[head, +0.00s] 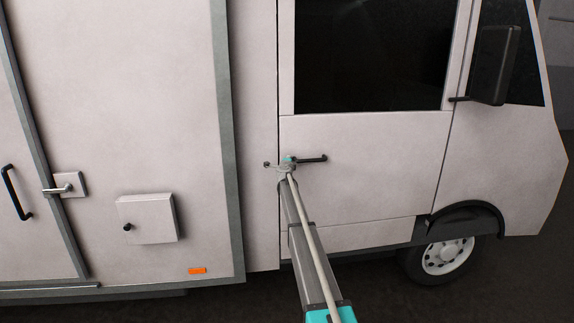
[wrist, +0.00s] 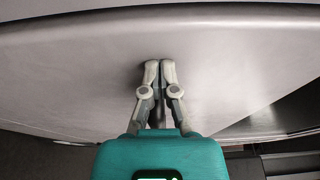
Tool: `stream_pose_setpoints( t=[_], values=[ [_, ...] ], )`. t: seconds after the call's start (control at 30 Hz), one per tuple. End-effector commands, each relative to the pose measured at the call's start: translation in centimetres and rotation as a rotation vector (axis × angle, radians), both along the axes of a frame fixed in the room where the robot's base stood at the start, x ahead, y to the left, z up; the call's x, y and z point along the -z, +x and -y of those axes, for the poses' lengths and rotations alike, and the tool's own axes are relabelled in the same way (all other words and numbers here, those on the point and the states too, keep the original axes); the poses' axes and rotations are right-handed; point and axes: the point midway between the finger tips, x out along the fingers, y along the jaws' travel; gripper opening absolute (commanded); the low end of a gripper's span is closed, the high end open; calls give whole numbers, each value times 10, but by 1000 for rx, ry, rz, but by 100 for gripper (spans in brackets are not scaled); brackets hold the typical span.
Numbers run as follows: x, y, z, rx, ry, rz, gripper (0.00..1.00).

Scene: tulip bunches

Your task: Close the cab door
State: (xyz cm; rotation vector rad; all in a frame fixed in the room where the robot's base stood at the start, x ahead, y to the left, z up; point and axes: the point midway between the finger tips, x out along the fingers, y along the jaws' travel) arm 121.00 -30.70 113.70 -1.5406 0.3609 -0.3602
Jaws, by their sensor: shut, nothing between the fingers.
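The cab door (head: 370,145) is a pale panel with a dark window and a black handle (head: 313,159). In the head view it looks flush with the body or nearly so; a thin dark seam runs down its left edge. My gripper (head: 287,163) is at the door's left edge, beside the handle. In the wrist view my gripper (wrist: 160,64) is shut and empty, its fingertips against or very close to a pale panel (wrist: 70,75). I cannot tell whether they touch it.
A grey box body (head: 120,120) with a small white box (head: 148,217) and a latch (head: 68,186) stands to the left. A black mirror (head: 494,65) sticks out at the upper right. A front wheel (head: 447,256) is at the lower right. Dark floor lies below.

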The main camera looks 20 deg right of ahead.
Motion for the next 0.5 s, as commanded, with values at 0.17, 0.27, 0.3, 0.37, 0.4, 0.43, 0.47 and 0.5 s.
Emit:
stream_pose_setpoints(
  t=[0.17, 0.27, 0.3, 0.37, 0.4, 0.43, 0.47, 0.5],
  values=[
    [0, 20, 5, -1, 0, 0, 0],
    [0, 26, 6, -2, -1, 0, 0],
    [0, 28, 6, -3, -1, 0, 0],
    [-1, 31, 6, -4, -1, 0, 0],
    [-1, 32, 5, -5, -1, 0, 0],
    [-1, 33, 4, -5, -2, 0, 0],
    [-1, 34, 4, -6, -2, 0, 0],
    [-1, 35, 3, -7, -3, 0, 0]
  ],
)
